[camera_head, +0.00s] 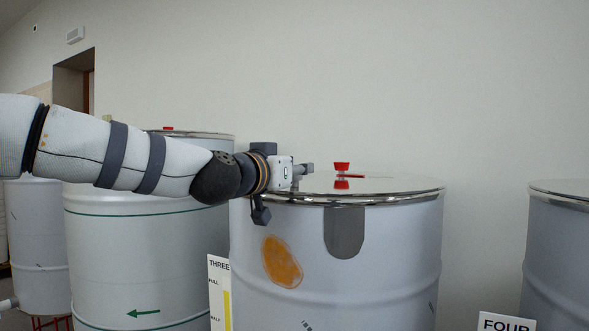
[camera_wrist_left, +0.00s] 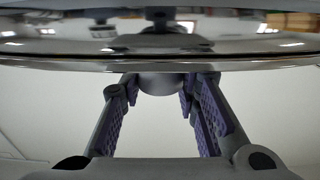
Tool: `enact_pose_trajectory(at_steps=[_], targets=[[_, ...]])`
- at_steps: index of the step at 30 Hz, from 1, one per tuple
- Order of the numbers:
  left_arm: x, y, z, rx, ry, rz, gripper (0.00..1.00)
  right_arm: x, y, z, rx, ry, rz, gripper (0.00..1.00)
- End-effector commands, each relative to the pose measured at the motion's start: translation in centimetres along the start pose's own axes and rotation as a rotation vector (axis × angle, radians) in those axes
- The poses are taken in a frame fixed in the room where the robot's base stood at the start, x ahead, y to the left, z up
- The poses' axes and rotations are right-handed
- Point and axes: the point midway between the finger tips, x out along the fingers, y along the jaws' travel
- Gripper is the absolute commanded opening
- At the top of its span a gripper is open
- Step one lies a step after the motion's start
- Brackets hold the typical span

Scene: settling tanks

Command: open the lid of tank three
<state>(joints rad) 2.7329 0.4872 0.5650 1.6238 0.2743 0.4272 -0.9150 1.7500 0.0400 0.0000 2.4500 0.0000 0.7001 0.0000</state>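Tank three (camera_head: 330,265) is a pale drum in the middle of the head view, beside a sign reading THREE (camera_head: 219,265). Its shiny lid (camera_head: 400,188) lies flat on top, with a red knob (camera_head: 342,168) and a grey rounded tab (camera_head: 345,235) at the front rim. My left gripper (camera_head: 305,168) is at the lid's left side, left of the knob. In the left wrist view its fingers (camera_wrist_left: 160,90) are spread apart, and the lid rim (camera_wrist_left: 160,65) crosses above them. A grey rounded part (camera_wrist_left: 160,84) shows between the fingertips; I cannot tell whether they touch it. My right gripper is not in view.
Another pale drum (camera_head: 130,260) with a green arrow stands at left, behind my left arm. Tank four (camera_head: 560,250), with a FOUR sign (camera_head: 506,322), stands at right across a gap. A plain wall rises behind, with a doorway (camera_head: 72,80) at far left.

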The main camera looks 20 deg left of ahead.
Motion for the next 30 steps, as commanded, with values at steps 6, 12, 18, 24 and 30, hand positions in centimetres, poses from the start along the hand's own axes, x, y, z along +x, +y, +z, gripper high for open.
enact_pose_trajectory(at_steps=[6,12,18,24,30], targets=[[0.0,-0.1,0.0,0.0,0.0,-0.001,0.0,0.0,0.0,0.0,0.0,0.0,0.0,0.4],[0.7,-0.1,-1.1,0.013,-0.08,-0.003,0.0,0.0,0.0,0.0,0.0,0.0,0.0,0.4],[1.8,-0.6,-4.5,0.004,-0.203,-0.007,0.0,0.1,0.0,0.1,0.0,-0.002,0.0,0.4],[3.0,-0.5,-7.1,-0.007,-0.293,0.009,0.0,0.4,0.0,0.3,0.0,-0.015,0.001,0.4],[3.2,-0.3,-8.1,-0.002,-0.356,0.002,0.0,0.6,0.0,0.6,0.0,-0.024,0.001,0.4]])
